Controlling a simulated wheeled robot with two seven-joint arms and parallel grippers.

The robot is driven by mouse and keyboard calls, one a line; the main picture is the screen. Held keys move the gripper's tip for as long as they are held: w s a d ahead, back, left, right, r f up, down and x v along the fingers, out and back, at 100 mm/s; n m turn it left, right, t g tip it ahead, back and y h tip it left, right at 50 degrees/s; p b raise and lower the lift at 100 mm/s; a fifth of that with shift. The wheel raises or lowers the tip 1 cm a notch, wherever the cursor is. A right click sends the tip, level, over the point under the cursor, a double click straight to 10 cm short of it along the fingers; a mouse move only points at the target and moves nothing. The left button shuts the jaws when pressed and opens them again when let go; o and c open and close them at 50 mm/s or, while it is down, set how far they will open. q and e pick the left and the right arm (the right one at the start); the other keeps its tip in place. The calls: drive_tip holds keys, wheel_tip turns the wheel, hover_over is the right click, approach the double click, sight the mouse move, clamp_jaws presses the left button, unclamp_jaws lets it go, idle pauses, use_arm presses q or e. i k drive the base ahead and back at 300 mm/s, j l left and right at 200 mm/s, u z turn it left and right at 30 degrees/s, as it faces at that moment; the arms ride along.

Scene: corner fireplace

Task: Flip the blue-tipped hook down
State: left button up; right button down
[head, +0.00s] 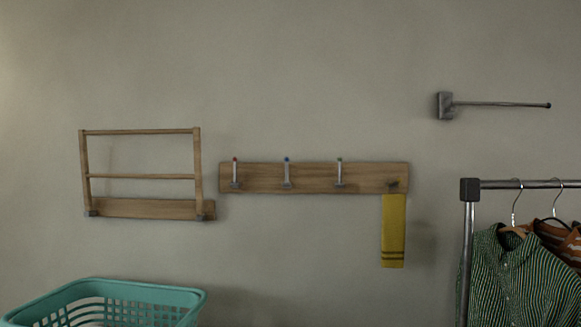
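The blue-tipped hook (287,173) is on a wooden hook board (262,178) fixed to the wall. It stands upright, with its blue tip at the top, a little above the board's upper edge. A red-tipped hook (235,173) stands upright to its left. A pale-tipped hook (339,173) stands upright to its right. At the board's right end, a yellow cloth (394,231) hangs from a hook (393,184) that looks folded down. Neither of my grippers shows in the head view.
A wooden folding rack (140,177) is on the wall at left. A teal basket (185,294) is below it. A metal wall rod (500,104) sticks out at upper right. A clothes rail (467,240) with hanging shirts (512,270) stands at right. The space before the hooks is clear.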

sight(286, 183)
drive_tip(key=i+l+u, duration=0.25)
drive_tip(key=i+l, duration=0.4)
drive_tip(key=i, duration=0.15)
